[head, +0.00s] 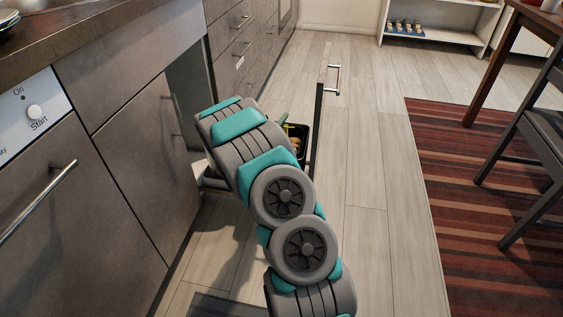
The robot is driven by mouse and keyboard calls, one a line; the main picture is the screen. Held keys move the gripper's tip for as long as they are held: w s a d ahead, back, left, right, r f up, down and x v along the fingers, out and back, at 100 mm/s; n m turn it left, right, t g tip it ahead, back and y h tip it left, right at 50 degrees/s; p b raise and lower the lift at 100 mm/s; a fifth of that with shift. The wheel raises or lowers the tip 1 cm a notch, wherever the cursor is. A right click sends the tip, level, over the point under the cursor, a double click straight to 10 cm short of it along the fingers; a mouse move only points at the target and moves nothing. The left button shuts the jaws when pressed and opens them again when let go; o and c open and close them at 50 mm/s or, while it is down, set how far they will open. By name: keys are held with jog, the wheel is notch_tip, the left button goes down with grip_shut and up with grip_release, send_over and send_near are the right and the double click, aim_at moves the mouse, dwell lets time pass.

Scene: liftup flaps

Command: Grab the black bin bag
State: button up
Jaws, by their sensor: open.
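A pulled-out cabinet unit stands open in the middle of the head view, its front panel (317,128) seen edge-on with a metal handle (335,80). Just left of the panel, a small part of a black bin or bin bag (303,157) shows, with some yellowish and brownish contents in it. I cannot tell the bag's rim from the bin's wall. My grey and teal arm reaches over the unit and hides most of it. My gripper is hidden behind the arm, so its place relative to the bag does not show.
Grey cabinets (138,150) and a dishwasher (35,170) line the left side under a countertop (90,35). A striped rug (480,210), a dark chair (545,130) and a table are at right. Wooden floor (365,160) right of the panel is clear.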

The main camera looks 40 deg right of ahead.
jog(key=shift+w+d, duration=0.3)
jog(key=shift+d, duration=0.2)
jog(key=shift+c, duration=0.4)
grip_shut()
dwell(0.7)
